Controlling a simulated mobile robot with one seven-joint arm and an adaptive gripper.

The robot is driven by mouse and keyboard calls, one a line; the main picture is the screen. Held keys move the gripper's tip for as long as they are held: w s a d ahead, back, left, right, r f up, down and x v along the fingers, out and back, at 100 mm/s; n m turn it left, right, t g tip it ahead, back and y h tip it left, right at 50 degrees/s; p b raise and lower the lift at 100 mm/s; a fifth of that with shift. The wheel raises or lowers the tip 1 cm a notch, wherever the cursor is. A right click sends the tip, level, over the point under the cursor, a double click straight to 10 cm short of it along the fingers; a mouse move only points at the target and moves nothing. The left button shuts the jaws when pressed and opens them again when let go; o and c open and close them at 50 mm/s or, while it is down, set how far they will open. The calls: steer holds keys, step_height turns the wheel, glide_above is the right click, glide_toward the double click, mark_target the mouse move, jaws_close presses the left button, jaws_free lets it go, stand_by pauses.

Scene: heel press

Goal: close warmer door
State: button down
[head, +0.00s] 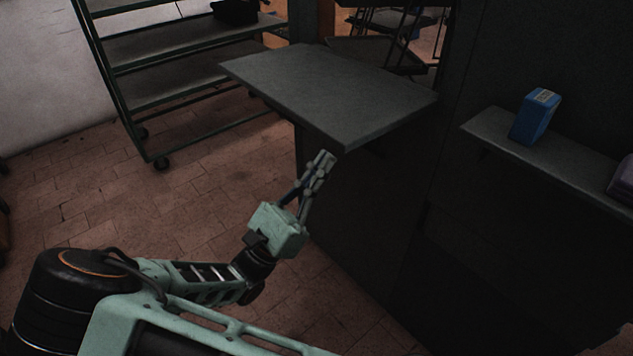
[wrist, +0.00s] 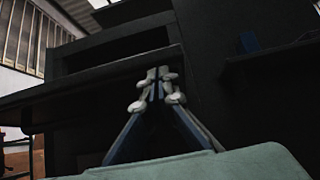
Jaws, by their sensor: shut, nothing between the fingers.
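The warmer door (head: 330,90) is a flat dark grey panel that stands out level from a dark cabinet (head: 375,205), so it is open. In the wrist view the door (wrist: 75,92) is seen from low down, with a dark opening (wrist: 115,50) above and behind it. My gripper (head: 322,162) is shut and empty, its fingers pointing up just below the door's near corner. In the wrist view the fingertips (wrist: 158,84) overlap the door's edge. I cannot tell whether they touch it.
A shelf (head: 490,128) at the right carries a blue box (head: 535,116) and a purple object (head: 624,178). A wheeled rack (head: 180,75) stands at the back left. The tiled floor (head: 150,205) left of the cabinet is clear.

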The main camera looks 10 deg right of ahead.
steer(key=shift+r, duration=0.35)
steer(key=shift+r, duration=0.15)
